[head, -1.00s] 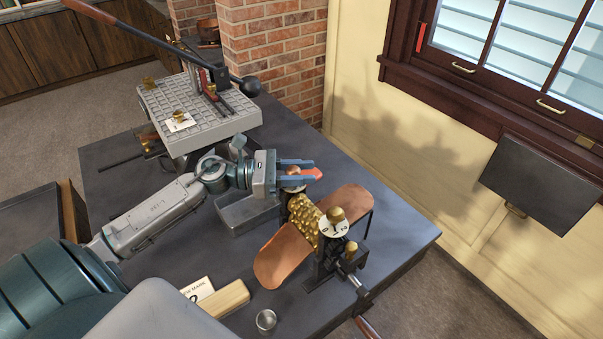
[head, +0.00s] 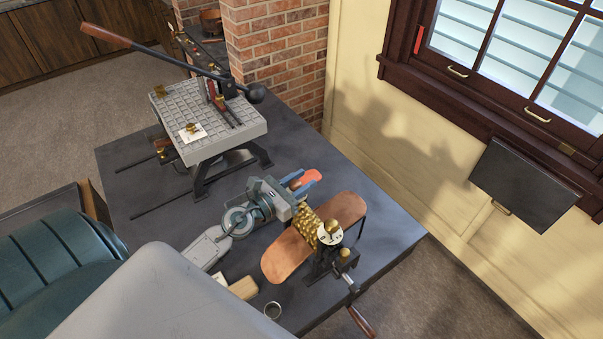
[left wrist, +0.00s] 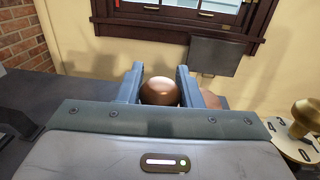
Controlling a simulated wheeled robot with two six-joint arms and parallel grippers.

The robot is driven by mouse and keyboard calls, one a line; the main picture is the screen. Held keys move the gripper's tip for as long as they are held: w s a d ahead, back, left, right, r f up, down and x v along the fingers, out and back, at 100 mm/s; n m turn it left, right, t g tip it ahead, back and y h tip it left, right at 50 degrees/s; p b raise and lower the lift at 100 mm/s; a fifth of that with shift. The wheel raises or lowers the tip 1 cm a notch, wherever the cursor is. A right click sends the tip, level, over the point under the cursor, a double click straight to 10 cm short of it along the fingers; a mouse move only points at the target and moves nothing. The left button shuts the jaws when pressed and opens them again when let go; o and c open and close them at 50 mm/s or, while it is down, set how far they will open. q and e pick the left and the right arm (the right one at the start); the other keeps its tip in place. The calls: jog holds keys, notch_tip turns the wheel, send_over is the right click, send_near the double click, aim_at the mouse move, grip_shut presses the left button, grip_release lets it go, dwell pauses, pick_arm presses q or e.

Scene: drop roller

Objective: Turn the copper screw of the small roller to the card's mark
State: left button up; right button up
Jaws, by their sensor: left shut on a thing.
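The small roller (head: 304,229) is a studded brass cylinder with copper chutes on both sides, on the dark bench. In the left wrist view a round copper screw knob (left wrist: 160,91) sits between the fingers of my left gripper (left wrist: 160,84), which is shut on it. A brass knob (head: 333,226) on a white numbered dial (head: 330,237) stands at the near end. The card (head: 218,280) is mostly hidden behind my arm and a wooden block. My right gripper is out of view.
A crank handle (head: 361,321) sticks out past the bench's front edge. A grey gridded press table (head: 215,120) with a long lever stands behind left. A brick pillar rises behind.

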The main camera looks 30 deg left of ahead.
pick_arm(q)
jog(key=shift+f, duration=0.1)
dwell(0.4)
jog(key=o, duration=1)
jog(key=shift+c, duration=0.2)
jog(key=shift+s, duration=0.1)
jog(key=b+v, duration=0.6)
jog(key=v, duration=0.4)
jog(key=shift+s+b, duration=0.35)
jog(key=shift+b, duration=0.05)
